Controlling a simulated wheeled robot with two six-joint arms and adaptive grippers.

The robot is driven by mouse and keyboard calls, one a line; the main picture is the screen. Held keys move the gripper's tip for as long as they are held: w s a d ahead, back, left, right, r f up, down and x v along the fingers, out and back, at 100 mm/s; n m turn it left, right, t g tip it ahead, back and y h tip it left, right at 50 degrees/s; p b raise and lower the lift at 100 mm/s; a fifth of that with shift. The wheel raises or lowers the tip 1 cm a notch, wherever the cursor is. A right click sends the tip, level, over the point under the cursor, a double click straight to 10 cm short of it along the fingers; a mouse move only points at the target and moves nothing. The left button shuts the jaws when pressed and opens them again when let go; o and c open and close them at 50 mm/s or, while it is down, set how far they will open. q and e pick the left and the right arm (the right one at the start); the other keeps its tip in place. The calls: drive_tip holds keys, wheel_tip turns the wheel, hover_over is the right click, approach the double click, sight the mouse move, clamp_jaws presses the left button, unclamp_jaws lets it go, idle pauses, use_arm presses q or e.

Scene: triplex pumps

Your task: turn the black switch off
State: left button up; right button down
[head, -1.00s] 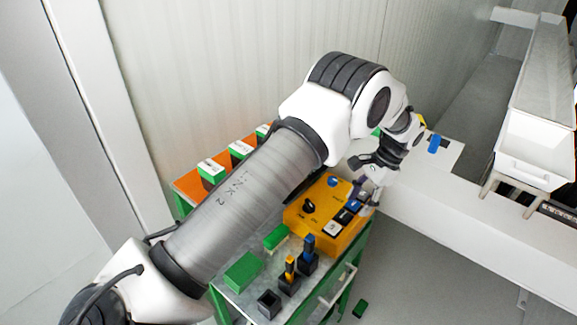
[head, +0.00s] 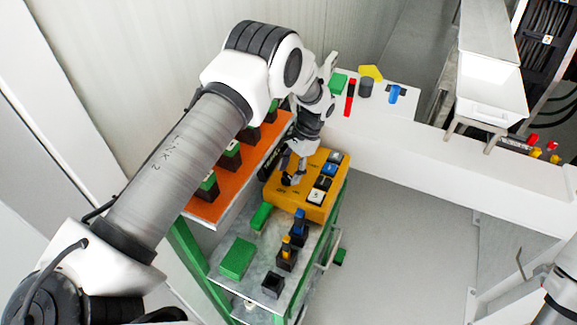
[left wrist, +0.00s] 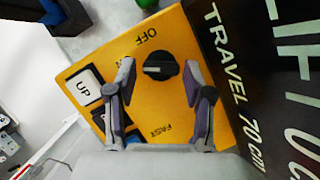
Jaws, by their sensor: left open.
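The black switch (left wrist: 160,68) is a round knob on the yellow control box (left wrist: 92,50), clear in the left wrist view. A pale mark on its ridge points left in that view. The word OFF is printed above it and FAST below it. My left gripper (left wrist: 161,78) is open, with one finger on each side of the knob; I cannot tell whether they touch it. In the head view my left gripper (head: 292,178) is over the left part of the yellow box (head: 273,197), and it largely hides the switch there.
White, blue and black buttons (head: 316,196) line the box's right side. An orange shelf (head: 205,208) with green-topped blocks stands left. Green blocks (head: 238,258) and a black socket (head: 272,285) lie on the cart in front. A white bench (head: 410,150) stands to the right.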

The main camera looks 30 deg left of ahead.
use_arm(q)
drive_tip(key=shift+s+a+f, duration=0.15)
drive_tip(key=shift+a+f, duration=0.15)
drive_tip(key=shift+f, duration=0.1)
drive_tip(key=shift+d, duration=0.1)
drive_tip(key=shift+c, duration=1.1)
drive_tip(key=c, duration=0.6)
drive_tip(key=shift+c, duration=0.2)
